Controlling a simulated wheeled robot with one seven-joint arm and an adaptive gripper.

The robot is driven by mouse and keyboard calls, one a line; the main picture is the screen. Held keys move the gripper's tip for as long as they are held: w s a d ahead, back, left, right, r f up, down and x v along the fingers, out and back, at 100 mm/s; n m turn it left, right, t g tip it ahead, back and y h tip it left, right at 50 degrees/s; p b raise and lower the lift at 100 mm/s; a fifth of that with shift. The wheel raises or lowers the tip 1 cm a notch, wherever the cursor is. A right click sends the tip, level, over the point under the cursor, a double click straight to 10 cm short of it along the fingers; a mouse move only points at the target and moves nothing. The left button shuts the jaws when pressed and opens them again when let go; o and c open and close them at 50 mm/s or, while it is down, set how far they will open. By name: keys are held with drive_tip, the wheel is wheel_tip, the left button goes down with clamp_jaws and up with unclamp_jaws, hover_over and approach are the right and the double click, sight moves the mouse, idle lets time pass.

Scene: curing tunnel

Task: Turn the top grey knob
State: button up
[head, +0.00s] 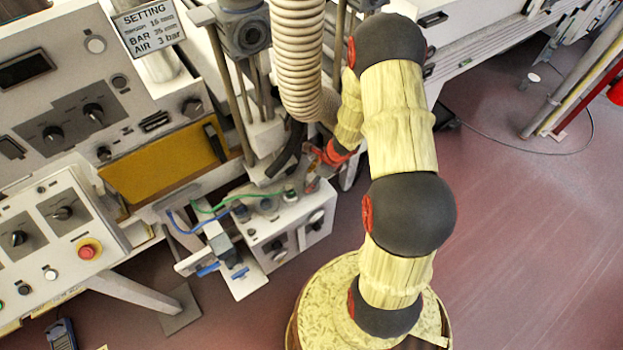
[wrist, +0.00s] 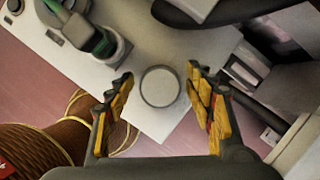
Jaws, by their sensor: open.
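A round grey knob (wrist: 160,86) with a pale flat top sits near a corner of a white box's top face. It is in the middle of the wrist view. My gripper (wrist: 161,84) is open, with one yellow-padded finger on each side of the knob. Gaps show between the knob and both fingers, and I cannot tell how deep the fingertips reach. In the head view the white box (head: 277,238) stands low beside the machine, and my gripper (head: 318,172) is over its right corner, mostly hiding the knob there.
A fitting with a green hose (wrist: 100,45) stands left of the knob on the box top. A dark hose (wrist: 210,10) crosses above. A ribbed duct (head: 297,60) hangs beside my arm. The control panel (head: 60,235) is at left; open floor (head: 530,240) lies right.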

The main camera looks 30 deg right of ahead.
drive_tip(key=shift+c, duration=0.9)
drive_tip(key=c, duration=1)
drive_tip(key=shift+m+b, duration=0.3)
drive_tip(key=shift+b, duration=0.15)
